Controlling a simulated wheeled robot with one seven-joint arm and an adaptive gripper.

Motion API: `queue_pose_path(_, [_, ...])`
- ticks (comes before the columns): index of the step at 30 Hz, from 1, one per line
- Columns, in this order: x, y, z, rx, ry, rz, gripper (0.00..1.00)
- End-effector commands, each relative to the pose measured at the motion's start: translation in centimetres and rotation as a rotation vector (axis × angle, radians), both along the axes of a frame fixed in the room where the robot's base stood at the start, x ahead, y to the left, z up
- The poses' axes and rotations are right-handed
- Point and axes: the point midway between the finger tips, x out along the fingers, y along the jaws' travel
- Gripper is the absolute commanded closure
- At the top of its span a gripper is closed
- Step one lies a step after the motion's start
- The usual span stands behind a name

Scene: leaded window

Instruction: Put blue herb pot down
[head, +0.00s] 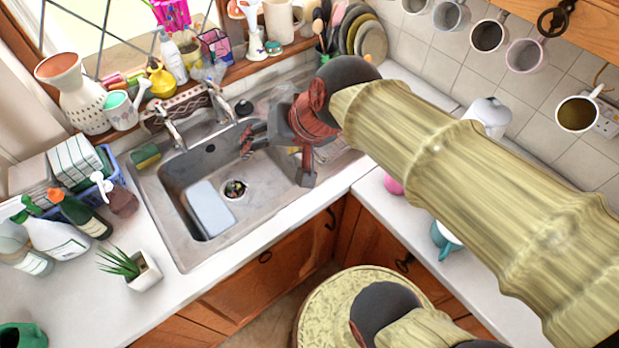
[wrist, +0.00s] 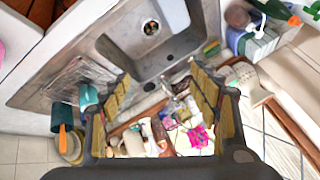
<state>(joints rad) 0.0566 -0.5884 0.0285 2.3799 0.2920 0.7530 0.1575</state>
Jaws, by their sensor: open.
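I cannot make out a clearly blue herb pot in either view. A white square pot (head: 144,272) with a spiky green plant stands upright on the left counter in the head view. A small teal object (wrist: 89,97) lies beside the drainboard in the wrist view; I cannot tell what it is. My gripper (head: 277,152) hangs above the right part of the sink (head: 170,215), well apart from the white pot. In the wrist view my gripper (wrist: 165,95) has its fingers spread wide, with nothing held between them.
A pale blue tub (head: 210,208) lies in the sink basin. Spray bottles (head: 58,238) and a blue crate (head: 112,160) crowd the left counter. A tap (head: 172,130) rises behind the basin. Bare white counter (head: 95,310) shows around the white pot.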

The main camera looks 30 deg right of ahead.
Motion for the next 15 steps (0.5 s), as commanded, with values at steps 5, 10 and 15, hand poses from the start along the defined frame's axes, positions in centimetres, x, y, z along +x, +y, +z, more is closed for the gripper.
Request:
queue_pose_path(5, [-6.1, -1.9, -2.1, -0.245, 0.042, 0.195, 0.38])
queue_pose_path(10, [-8.4, -3.1, -3.0, -0.348, 0.067, 0.268, 0.38])
queue_pose_path(15, [-8.6, -3.3, -3.2, -0.363, 0.072, 0.278, 0.38])
